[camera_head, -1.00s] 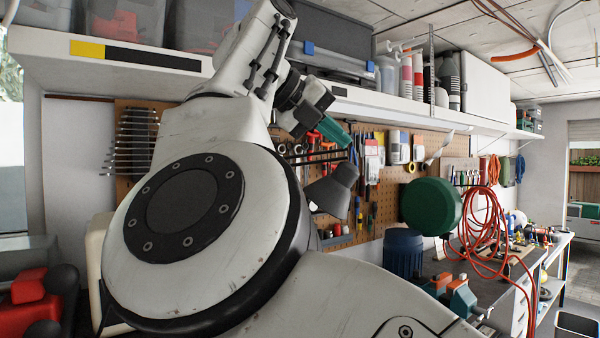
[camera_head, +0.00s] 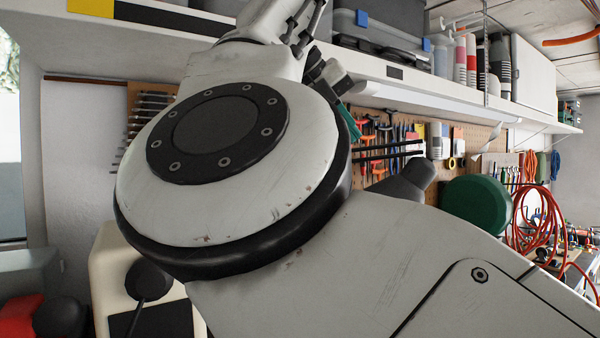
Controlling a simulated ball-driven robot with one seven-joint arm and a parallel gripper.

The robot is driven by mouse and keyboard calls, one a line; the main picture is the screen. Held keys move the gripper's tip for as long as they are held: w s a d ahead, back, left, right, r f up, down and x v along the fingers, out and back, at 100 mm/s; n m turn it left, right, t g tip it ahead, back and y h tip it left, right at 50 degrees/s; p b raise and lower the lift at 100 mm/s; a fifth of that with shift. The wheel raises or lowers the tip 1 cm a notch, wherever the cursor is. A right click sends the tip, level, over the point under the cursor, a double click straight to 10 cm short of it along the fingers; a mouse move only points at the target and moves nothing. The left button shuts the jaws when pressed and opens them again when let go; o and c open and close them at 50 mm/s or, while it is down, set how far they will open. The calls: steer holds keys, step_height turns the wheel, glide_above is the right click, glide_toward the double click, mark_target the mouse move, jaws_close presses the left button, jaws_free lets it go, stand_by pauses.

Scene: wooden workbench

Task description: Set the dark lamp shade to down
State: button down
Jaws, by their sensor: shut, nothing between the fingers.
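The dark grey lamp shade (camera_head: 407,182) shows right of centre, just above my arm's white link. Its narrow end points to the upper right and it widens to the lower left; my arm hides its lower part and rim, so its exact tilt is hard to tell. My gripper (camera_head: 348,122), a teal tip at the end of my dark wrist, is partly hidden behind my arm. It is shut and empty, up and left of the shade and apart from it in the picture.
A dark green round object (camera_head: 477,207) is right of the shade. Behind is a pegboard with hanging tools (camera_head: 385,133). A white shelf (camera_head: 440,88) with cases runs above. Orange coiled hose (camera_head: 537,218) hangs at the right. My arm blocks much of the bench.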

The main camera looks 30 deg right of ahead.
steer(key=p+x, duration=0.1)
steer(key=x, duration=1)
steer(key=shift+f, duration=0.1)
